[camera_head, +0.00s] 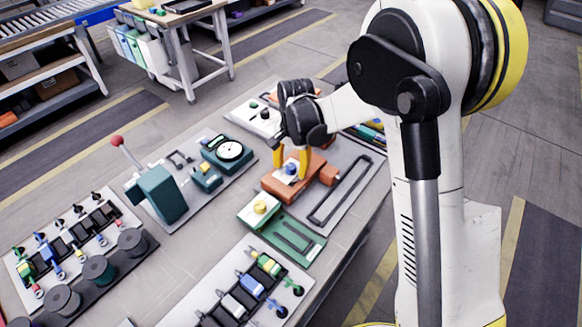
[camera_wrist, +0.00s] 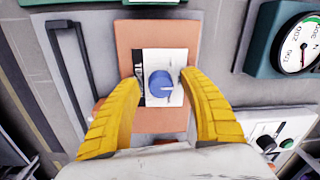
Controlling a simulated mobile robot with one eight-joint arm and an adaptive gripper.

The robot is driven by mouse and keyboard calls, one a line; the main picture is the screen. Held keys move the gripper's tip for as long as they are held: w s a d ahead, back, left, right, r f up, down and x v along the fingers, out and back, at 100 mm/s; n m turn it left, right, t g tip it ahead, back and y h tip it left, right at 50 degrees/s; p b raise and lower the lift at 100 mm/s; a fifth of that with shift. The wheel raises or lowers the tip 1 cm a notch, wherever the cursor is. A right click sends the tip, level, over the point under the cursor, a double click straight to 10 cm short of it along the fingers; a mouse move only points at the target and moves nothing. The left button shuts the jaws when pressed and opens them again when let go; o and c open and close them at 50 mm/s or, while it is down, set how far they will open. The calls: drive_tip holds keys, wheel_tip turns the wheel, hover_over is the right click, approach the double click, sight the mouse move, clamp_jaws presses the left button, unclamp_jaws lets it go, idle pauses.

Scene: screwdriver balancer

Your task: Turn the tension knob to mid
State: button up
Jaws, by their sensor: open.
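The tension knob (camera_wrist: 160,85) is a round blue knob with a pale pointer mark, set on a white label plate (camera_wrist: 150,62). The pointer appears to face right in the wrist view. The plate sits on an orange block (camera_wrist: 143,32); the block also shows in the head view (camera_head: 322,172), with the blue knob (camera_head: 291,169) on top. My gripper (camera_wrist: 163,84) has yellow fingers. They are open, one on each side of the knob, with gaps between them and it. In the head view my gripper (camera_head: 291,162) hangs over the orange block. The scale markings are too small to read.
A green panel with a yellow knob (camera_head: 260,207) lies beside the orange block. A dark slot-shaped frame (camera_head: 340,190) lies to its right. A teal box with a red-tipped lever (camera_head: 160,190) and a dial gauge (camera_head: 230,151) stand to the left. Several fixtures fill the table's front.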

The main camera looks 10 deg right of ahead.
sight(293, 168)
wheel_tip(293, 168, up, 12)
drive_tip(key=shift+s+d, duration=0.15)
drive_tip(key=shift+d, duration=0.1)
idle(0.5)
drive_tip(key=s+d+r+n+t, duration=0.3)
drive_tip(key=s+d+r, duration=0.45)
drive_tip(key=s, duration=0.45)
drive_tip(key=s+d+f+n+t, duration=0.1)
drive_tip(key=s+d+n+t, duration=0.2)
drive_tip(key=s, duration=0.7)
drive_tip(key=shift+d+n+t, duration=0.4)
drive_tip(key=shift+d, duration=0.15)
